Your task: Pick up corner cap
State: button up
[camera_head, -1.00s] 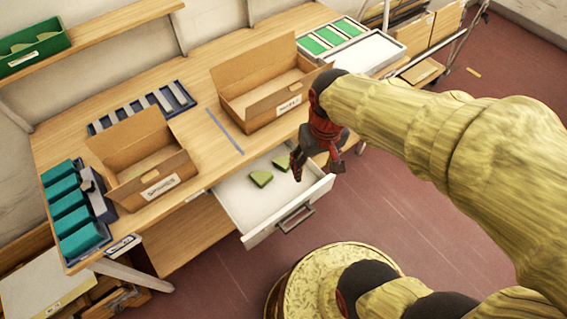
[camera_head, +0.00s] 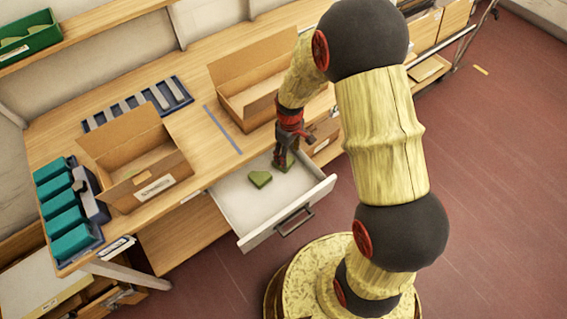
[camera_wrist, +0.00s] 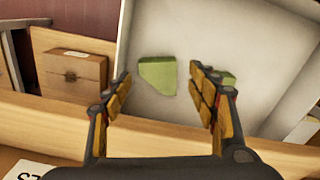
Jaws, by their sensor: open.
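Two green corner caps lie in the open white drawer (camera_head: 240,208). In the head view one corner cap (camera_head: 260,179) lies clear on the drawer floor, and the other cap (camera_head: 289,163) is partly hidden by my gripper (camera_head: 282,160). In the wrist view my gripper is open and empty, its fingers pointing down into the drawer. One cap (camera_wrist: 157,75) shows in the gap between the fingertips, with a slanted corner. The other cap (camera_wrist: 229,79) is partly hidden behind the right finger. I cannot tell how far the fingertips are above the drawer floor.
The drawer's walls surround the caps, and the wooden table edge (camera_wrist: 190,143) is close in the wrist view. Two open cardboard boxes, on the left (camera_head: 158,192) and at the back (camera_head: 236,118), stand on the table. A teal-block rack (camera_head: 92,228) sits at the left.

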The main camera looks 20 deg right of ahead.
jog(key=f, duration=0.2)
jog(key=f+b, duration=0.1)
jog(key=f, duration=0.2)
jog(key=f+b, duration=0.1)
jog(key=f, duration=0.1)
jog(key=shift+w+d+f, duration=0.1)
jog(key=shift+w+f, duration=0.2)
jog(key=shift+f, duration=0.05)
jog(key=shift+r, duration=0.1)
jog(key=c, duration=0.6)
